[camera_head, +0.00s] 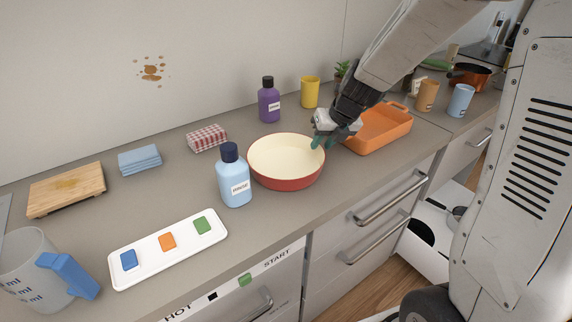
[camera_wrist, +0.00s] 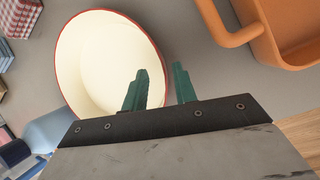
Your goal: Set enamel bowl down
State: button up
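The enamel bowl (camera_head: 286,176), red outside and cream inside, sits upright on the grey counter. My gripper (camera_head: 323,142) is at its right rim. In the wrist view the bowl (camera_wrist: 100,60) fills the upper left. There the green fingers of my gripper (camera_wrist: 160,85) stand apart, one over the bowl's inside and one beyond the rim. A gap shows between the fingers, wider than the thin rim. Whether either finger touches the bowl cannot be told.
A light-blue bottle (camera_head: 235,180) stands close at the bowl's front left. An orange baking dish (camera_head: 380,132) is just right of my gripper. A white tray (camera_head: 150,248) with coloured blocks lies at the front. A purple bottle (camera_head: 269,102) and yellow cup (camera_head: 310,92) stand behind.

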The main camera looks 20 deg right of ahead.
aim_at(319, 148)
jog(key=x, duration=0.3)
jog(key=shift+w+f, duration=0.1)
jog(key=shift+f, duration=0.3)
grip_shut()
jog(key=shift+r, duration=0.15)
